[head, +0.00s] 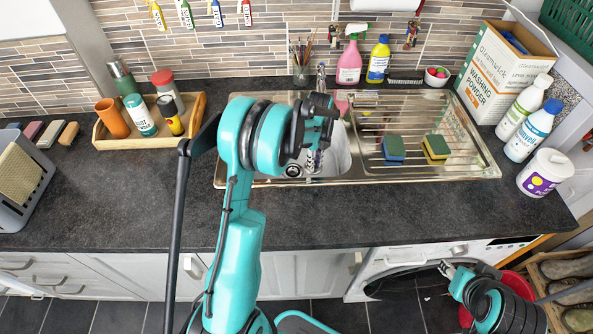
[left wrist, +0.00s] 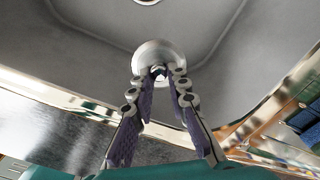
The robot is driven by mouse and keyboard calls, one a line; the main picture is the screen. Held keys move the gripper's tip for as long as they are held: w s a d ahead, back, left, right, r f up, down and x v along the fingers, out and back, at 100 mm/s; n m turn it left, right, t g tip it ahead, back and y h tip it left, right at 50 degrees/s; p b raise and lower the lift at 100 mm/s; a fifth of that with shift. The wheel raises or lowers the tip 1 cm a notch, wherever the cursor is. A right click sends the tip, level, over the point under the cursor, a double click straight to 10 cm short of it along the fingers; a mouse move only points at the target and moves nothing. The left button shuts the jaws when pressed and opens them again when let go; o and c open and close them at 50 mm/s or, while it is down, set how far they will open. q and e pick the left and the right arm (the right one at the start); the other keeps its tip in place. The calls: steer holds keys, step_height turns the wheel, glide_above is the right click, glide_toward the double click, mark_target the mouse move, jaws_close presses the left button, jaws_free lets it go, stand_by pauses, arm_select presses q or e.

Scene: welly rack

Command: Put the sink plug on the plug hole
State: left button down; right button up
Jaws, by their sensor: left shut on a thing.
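My left gripper (head: 314,163) reaches down over the sink bowl (head: 342,150). In the left wrist view its two fingers (left wrist: 159,72) close on the sink plug (left wrist: 150,52), a round silvery disc held at the fingertips. The arm hides most of the plug in the head view. The plug hole (left wrist: 147,1) shows as a ring cut by the top edge of the left wrist view, apart from the plug. In the head view the plug hole (head: 293,170) is a round ring left of the fingertips. My right gripper (head: 446,268) is low at the right, before the washing machine; its jaws are unclear.
The ribbed drainer (head: 400,120) right of the bowl holds two sponges (head: 393,148). Bottles (head: 349,62) and a tap (head: 320,78) stand behind the sink. A wooden tray (head: 112,141) is at the left. The dark worktop (head: 130,205) in front is clear.

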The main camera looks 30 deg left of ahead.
arm_select(q)
steer(key=shift+s+f, duration=0.2)
steer(key=shift+f, duration=0.4)
steer(key=shift+w+a+f+b, duration=0.2)
steer(key=shift+f+b, duration=0.25)
steer(key=shift+f, duration=0.15)
steer(key=shift+w+a+f+b, duration=0.15)
steer(key=shift+f+b, duration=0.3)
steer(key=shift+f, duration=0.1)
steer(key=b, duration=0.3)
glide_above(294, 172)
step_height(294, 172, down, 7)
steer(key=shift+r, duration=0.2)
steer(key=shift+f+b, duration=0.6)
steer(key=shift+f, duration=1.35)
steer(key=shift+r, duration=0.1)
steer(key=shift+f, duration=0.2)
steer(key=c, duration=1.5)
jaws_free()
steer(key=shift+o, duration=0.2)
